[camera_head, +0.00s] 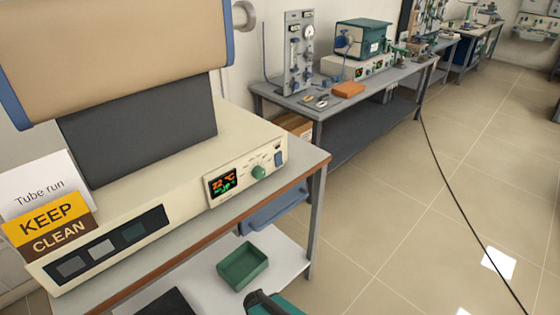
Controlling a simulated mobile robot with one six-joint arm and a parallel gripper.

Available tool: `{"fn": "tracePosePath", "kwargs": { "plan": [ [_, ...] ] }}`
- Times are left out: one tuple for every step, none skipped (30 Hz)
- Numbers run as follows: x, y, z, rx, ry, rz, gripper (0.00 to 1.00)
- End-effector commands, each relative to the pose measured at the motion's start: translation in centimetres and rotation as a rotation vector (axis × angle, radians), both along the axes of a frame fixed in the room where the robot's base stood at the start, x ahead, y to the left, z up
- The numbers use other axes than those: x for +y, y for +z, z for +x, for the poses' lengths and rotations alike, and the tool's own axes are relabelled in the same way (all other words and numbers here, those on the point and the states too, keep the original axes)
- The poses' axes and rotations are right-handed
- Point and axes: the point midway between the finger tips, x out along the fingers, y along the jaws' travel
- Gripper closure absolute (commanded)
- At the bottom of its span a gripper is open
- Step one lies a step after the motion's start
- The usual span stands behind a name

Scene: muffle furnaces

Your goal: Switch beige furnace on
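The beige furnace (118,55) stands on the near bench at the left, a tan tube body with blue end rims on a cream base. Its front control panel (246,171) has a lit display (222,184) reading about 22 °C in orange, with green digits below. My gripper is not recognizable in this view. A teal and black part at the bottom edge is cut off.
A "KEEP CLEAN" sign (48,225) and a "Tube run" card (40,184) stand at the base's left. A green tray (242,267) is on the lower shelf. A teal furnace (362,38) stands on the far bench.

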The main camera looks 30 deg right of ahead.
Motion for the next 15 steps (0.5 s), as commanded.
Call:
{"fn": "tracePosePath", "kwargs": {
  "plan": [
    [0.0, 0.0, 0.0, 0.0, 0.0, 0.0, 0.66],
    [0.0, 0.0, 0.0, 0.0, 0.0, 0.0, 0.71],
    [0.0, 0.0, 0.0, 0.0, 0.0, 0.0, 0.78],
    [0.0, 0.0, 0.0, 0.0, 0.0, 0.0, 0.83],
    [0.0, 0.0, 0.0, 0.0, 0.0, 0.0, 0.88],
    [0.0, 0.0, 0.0, 0.0, 0.0, 0.0, 0.95],
    [0.0, 0.0, 0.0, 0.0, 0.0, 0.0, 1.0],
    [0.0, 0.0, 0.0, 0.0, 0.0, 0.0, 1.0],
    [0.0, 0.0, 0.0, 0.0, 0.0, 0.0, 1.0],
    [0.0, 0.0, 0.0, 0.0, 0.0, 0.0, 1.0],
    [0.0, 0.0, 0.0, 0.0, 0.0, 0.0, 1.0],
    [0.0, 0.0, 0.0, 0.0, 0.0, 0.0, 1.0],
    [0.0, 0.0, 0.0, 0.0, 0.0, 0.0, 1.0],
    [0.0, 0.0, 0.0, 0.0, 0.0, 0.0, 1.0],
    [0.0, 0.0, 0.0, 0.0, 0.0, 0.0, 1.0]
  ]
}}
